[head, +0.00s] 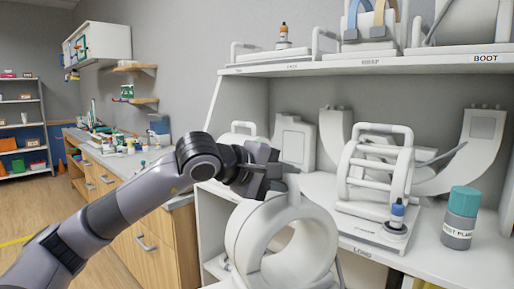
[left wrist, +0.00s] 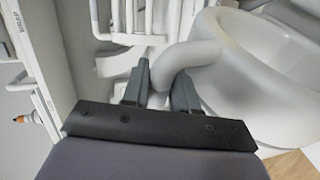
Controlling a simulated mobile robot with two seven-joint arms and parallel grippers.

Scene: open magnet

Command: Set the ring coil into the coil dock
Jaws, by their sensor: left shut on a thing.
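The ring coil (head: 240,240) is a thick white ring with a stub-like handle on top. It hangs upright in front of the shelf unit in the head view. My left gripper (head: 287,180) is shut on the handle at its top. In the left wrist view, the two dark fingers (left wrist: 160,92) sit either side of the curved handle (left wrist: 190,56), and the ring body (left wrist: 235,75) fills the right side. I cannot make out which thing is the coil dock. My right gripper is not in view.
A white shelf unit (head: 440,252) stands behind and to the right. Its lower shelf holds a caged head coil (head: 374,165), a teal-capped bottle (head: 461,217) and a small blue-topped bottle (head: 397,213). More coils stand above and behind. A cluttered wooden counter (head: 150,238) is at left.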

